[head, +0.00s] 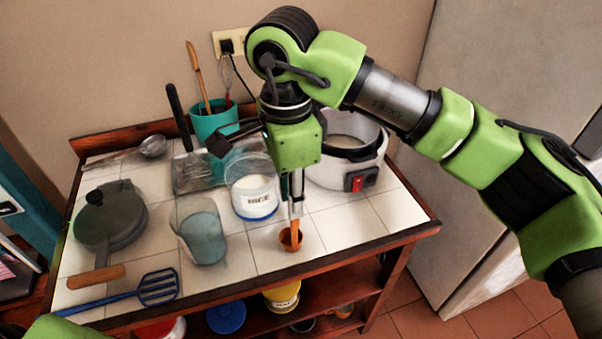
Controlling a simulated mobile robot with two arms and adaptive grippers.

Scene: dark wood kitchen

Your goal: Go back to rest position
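My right arm reaches in from the right, and its gripper (296,208) points down over the front right of the tiled counter. Its narrow fingers end at the upright handle of a small orange-brown scoop (290,241), which is at the counter surface. The fingers and the handle overlap in this view, so I cannot tell whether they grip it or stand just around it. A green part of my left arm shows at the bottom left edge; the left gripper is out of view.
A rice container (255,203) and a white rice cooker (347,176) flank the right gripper. A clear jug (203,236), a grey lidded pan (110,215), a blue slotted turner (158,287) and a teal utensil holder (214,122) also crowd the counter. The fridge (480,110) stands at right.

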